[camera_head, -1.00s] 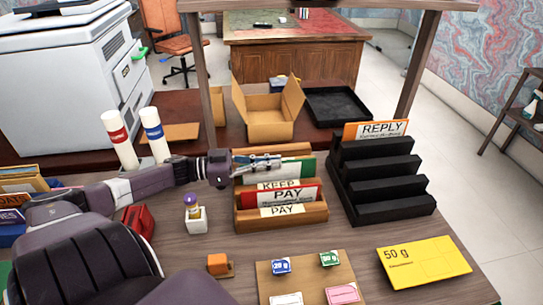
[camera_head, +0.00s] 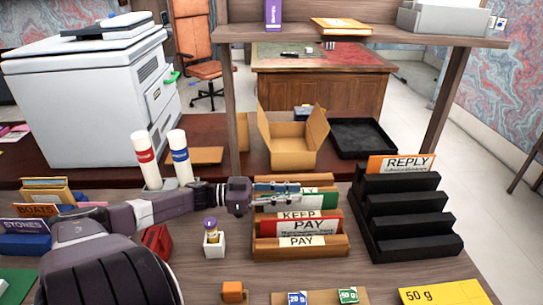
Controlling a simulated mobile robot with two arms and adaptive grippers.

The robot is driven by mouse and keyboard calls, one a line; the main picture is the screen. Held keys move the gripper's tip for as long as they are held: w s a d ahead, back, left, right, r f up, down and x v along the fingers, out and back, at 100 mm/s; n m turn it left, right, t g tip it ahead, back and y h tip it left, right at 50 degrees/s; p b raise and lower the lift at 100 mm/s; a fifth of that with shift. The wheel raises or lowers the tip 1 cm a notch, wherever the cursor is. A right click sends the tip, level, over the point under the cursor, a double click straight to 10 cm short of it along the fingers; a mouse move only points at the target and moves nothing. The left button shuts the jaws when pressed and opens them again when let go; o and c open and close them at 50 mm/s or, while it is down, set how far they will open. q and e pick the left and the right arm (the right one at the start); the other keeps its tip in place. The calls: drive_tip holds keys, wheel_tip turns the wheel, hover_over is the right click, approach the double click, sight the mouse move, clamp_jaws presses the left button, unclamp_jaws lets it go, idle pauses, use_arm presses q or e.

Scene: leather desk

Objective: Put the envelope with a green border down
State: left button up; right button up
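The envelope with a green border (camera_head: 325,201) stands upright in the rear part of the wooden letter rack (camera_head: 335,247), its left part hidden by my gripper. My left gripper (camera_head: 290,190) reaches in from the left, its fingers at the envelope's upper left edge. I cannot tell whether the fingers press on the envelope or stand slightly apart from it. In front of it in the rack are a KEEP card (camera_head: 298,215), a red PAY envelope (camera_head: 310,226) and a white PAY card (camera_head: 302,241). My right gripper is not in view.
A black stepped rack (camera_head: 405,215) with a REPLY envelope (camera_head: 400,164) stands to the right. A small white holder (camera_head: 213,243) and a red object (camera_head: 157,240) are left of the letter rack. An open cardboard box (camera_head: 290,153) and black tray (camera_head: 363,139) lie behind.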

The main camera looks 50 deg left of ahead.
use_arm(q)
drive_tip(key=v, duration=1.1)
drive_tip(key=shift+s+a, duration=0.15)
